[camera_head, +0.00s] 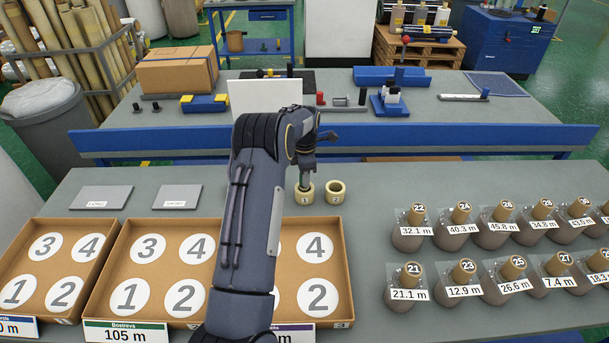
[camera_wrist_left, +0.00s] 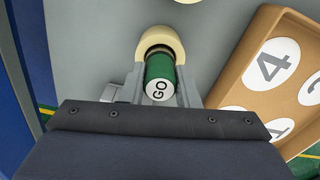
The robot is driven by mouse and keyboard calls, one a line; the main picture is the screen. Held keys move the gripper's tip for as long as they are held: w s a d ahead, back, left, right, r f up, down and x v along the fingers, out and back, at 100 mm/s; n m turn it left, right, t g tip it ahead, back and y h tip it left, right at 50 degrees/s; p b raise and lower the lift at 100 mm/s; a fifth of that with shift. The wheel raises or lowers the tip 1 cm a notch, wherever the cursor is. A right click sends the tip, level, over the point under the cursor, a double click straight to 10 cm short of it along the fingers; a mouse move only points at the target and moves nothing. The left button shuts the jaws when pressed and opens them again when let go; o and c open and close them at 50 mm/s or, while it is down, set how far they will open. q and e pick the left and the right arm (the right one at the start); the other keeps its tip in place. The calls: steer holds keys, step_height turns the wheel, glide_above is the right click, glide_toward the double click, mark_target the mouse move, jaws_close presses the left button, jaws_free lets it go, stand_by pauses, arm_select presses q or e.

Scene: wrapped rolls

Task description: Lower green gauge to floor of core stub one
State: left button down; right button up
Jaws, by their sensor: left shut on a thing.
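The green gauge (camera_wrist_left: 160,68), a cylinder with a white end marked GO, is between the fingers of my left gripper (camera_wrist_left: 161,84), which is shut on it. Its far end lines up with the opening of core stub one (camera_wrist_left: 168,34), a cream ring, and seems to enter it; how deep cannot be told. In the head view, my left gripper (camera_head: 304,172) is directly above core stub one (camera_head: 304,199), which is marked 1 and stands upright on the table. The gauge is mostly hidden there. My right gripper is not in view.
A second cream core stub (camera_head: 336,197) stands close to the right. Shallow cardboard trays with numbered circles (camera_head: 345,255) lie in front, partly behind my arm. Several labelled wrapped rolls (camera_head: 407,240) stand at the right. Two grey plates (camera_head: 101,197) lie at the left.

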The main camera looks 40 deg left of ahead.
arm_select(q)
steer(key=shift+f+b, duration=0.3)
steer(key=shift+f, duration=0.25)
steer(key=c, duration=1)
jaws_free()
steer(key=shift+r, duration=0.1)
step_height(320, 180, up, 7)
steer(key=p, duration=0.4)
steer(key=shift+r+p, duration=0.1)
steer(key=shift+p, duration=0.25)
steer(key=shift+r, duration=0.3)
